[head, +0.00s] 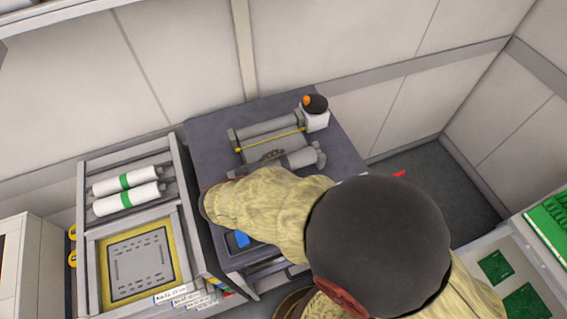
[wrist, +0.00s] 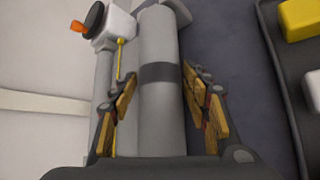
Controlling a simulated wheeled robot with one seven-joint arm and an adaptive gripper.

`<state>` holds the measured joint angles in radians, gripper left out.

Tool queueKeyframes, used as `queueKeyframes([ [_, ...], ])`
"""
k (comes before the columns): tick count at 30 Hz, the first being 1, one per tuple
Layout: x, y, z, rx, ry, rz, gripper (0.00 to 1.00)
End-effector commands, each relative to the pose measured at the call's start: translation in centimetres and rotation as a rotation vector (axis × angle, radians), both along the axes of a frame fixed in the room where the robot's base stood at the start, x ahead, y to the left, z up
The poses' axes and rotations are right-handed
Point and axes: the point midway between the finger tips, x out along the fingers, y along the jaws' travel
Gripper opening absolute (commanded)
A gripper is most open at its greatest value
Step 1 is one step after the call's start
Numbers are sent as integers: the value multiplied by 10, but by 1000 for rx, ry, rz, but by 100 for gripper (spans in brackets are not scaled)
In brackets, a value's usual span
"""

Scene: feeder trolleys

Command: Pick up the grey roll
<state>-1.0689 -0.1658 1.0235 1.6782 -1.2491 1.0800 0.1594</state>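The grey roll (wrist: 162,40) is a smooth cylinder with a darker band around it, running up the middle of the wrist view. In the head view the roll (head: 300,159) lies along the front of a grey roller unit on the dark trolley top. My gripper (wrist: 159,78) has one jointed finger on each side of the roll near the band. The fingers look open, with narrow gaps to the roll. In the head view my gripper (head: 271,157) is over the roll's left part, which it and my arm partly hide.
A white block (head: 315,119) with a black disc and orange knob stands at the unit's back right. A yellow rod (head: 270,140) runs alongside the roll. Another trolley (head: 84,215) at left holds white rolls with green bands. A dark tray (wrist: 286,75) shows at right.

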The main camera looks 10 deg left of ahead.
Motion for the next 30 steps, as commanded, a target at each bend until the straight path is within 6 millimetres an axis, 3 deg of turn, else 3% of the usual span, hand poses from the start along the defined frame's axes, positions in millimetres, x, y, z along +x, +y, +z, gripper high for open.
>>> queueKeyframes([
  [19, 0, 0, 0, 0, 0, 0, 9],
  [30, 0, 1, 6, 1, -1, 1, 8],
])
